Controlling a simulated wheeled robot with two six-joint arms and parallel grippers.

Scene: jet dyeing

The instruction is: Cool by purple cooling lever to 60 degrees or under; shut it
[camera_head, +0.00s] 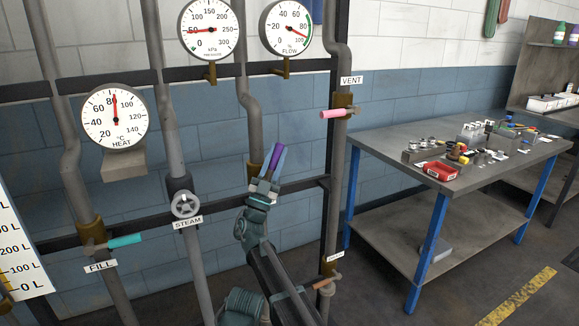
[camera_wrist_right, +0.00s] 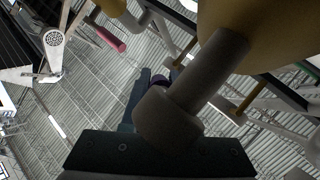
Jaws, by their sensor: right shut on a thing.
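The purple cooling lever (camera_head: 274,160) is at a brass valve on the middle pipe, pointing up and slightly right. My right gripper (camera_head: 275,165) is shut on it, with a finger on each side. In the right wrist view a small purple piece (camera_wrist_right: 157,81) shows beside the dark finger; most of the lever is hidden there. The round HEAT gauge (camera_head: 115,118) has its red needle nearly straight up, between 80 and 100 °C, nearer 80. My left gripper is not in view.
A STEAM handwheel (camera_head: 186,205) and a teal FILL lever (camera_head: 124,241) are left of my arm. A pink VENT lever (camera_head: 337,113) is upper right. An orange-brown lever (camera_head: 318,287) is low right. A blue-legged workbench (camera_head: 400,198) stands further right.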

